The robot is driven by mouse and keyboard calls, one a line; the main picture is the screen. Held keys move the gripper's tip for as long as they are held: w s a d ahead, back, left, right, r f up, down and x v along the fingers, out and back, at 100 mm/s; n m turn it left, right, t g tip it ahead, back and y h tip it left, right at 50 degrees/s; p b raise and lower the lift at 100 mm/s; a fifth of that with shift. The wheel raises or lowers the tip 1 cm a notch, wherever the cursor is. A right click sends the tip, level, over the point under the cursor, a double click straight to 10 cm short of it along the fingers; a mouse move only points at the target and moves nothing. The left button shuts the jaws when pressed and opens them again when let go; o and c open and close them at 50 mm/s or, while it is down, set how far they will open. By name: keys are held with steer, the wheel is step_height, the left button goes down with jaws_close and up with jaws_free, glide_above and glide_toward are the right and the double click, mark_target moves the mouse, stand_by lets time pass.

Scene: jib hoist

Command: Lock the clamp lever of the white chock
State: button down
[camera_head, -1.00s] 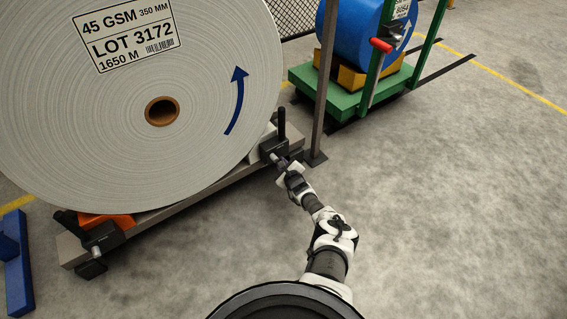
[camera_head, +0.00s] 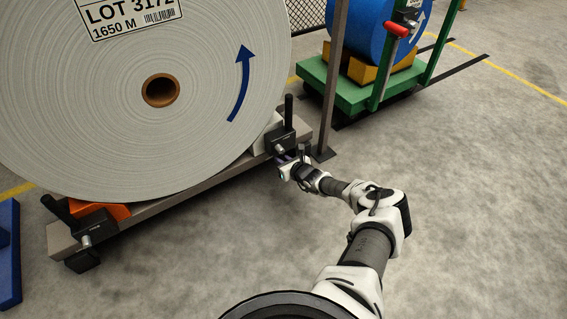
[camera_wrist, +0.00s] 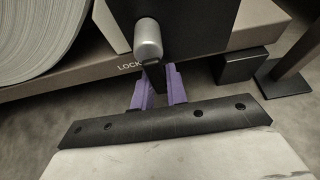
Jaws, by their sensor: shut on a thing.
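The white chock (camera_head: 262,136) sits against the lower right of the large paper roll, on the rail. A black clamp block (camera_head: 281,138) is fixed beside it, with a silver hub (camera_head: 280,150) on its near face. In the wrist view the clamp lever (camera_wrist: 154,76) is a black bar hanging down from the silver hub (camera_wrist: 148,40). My gripper (camera_wrist: 157,84) has purple fingers on both sides of that bar, shut on it. In the head view my gripper (camera_head: 287,163) is just below the hub; the lever is mostly hidden there.
The paper roll (camera_head: 110,110) fills the left. "LOCK" lettering marks the rail (camera_wrist: 95,72), left of the lever. An orange chock (camera_head: 100,212) with another clamp sits at the rail's left end. A brown post (camera_head: 333,75) stands right. Floor at right is clear.

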steer(key=shift+r, duration=0.1)
stand_by(0.3)
steer(key=c, duration=1.4)
jaws_free()
steer(key=shift+a, duration=0.1)
steer(key=p+v, duration=0.6)
steer(key=v, duration=0.8)
